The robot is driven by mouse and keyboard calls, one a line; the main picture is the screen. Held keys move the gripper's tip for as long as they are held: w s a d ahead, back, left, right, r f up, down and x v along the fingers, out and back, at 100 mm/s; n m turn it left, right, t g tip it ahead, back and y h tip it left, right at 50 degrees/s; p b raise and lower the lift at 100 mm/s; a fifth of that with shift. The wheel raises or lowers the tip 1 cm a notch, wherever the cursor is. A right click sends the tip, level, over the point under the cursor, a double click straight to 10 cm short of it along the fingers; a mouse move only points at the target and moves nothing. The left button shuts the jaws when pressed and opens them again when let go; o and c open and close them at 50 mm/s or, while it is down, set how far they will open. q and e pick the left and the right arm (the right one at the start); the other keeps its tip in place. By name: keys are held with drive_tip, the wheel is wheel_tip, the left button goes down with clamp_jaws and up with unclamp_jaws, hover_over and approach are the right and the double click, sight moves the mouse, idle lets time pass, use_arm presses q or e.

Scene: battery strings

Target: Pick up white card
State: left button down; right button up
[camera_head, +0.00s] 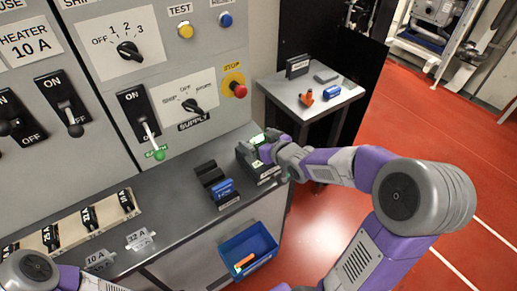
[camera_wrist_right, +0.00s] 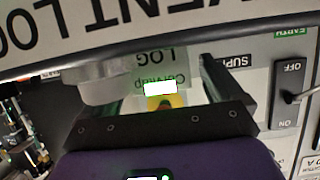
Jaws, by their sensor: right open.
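A pale card or label (camera_wrist_right: 184,78) with upside-down lettering shows in the right wrist view. A bright white rectangle lies at its near edge. I cannot tell for sure that this is the white card. My right gripper (camera_head: 264,147) is open at the dark device (camera_head: 246,156) at the right end of the grey counter. Its dark fingers (camera_wrist_right: 158,92) stand on both sides of the pale piece in the wrist view, apart from each other. The gripper hides part of the device in the head view. My left gripper is out of view.
A blue bin (camera_head: 236,262) hangs below the counter front. Black and blue blocks (camera_head: 222,188) stand left of the device. A small side table (camera_head: 308,112) with several items is behind my right arm. A panel with switches (camera_head: 160,100) rises behind the counter.

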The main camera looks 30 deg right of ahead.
drive_tip(key=shift+w, duration=0.1)
drive_tip(key=shift+c, duration=0.2)
drive_tip(key=c, duration=1)
drive_tip(key=shift+r, duration=0.1)
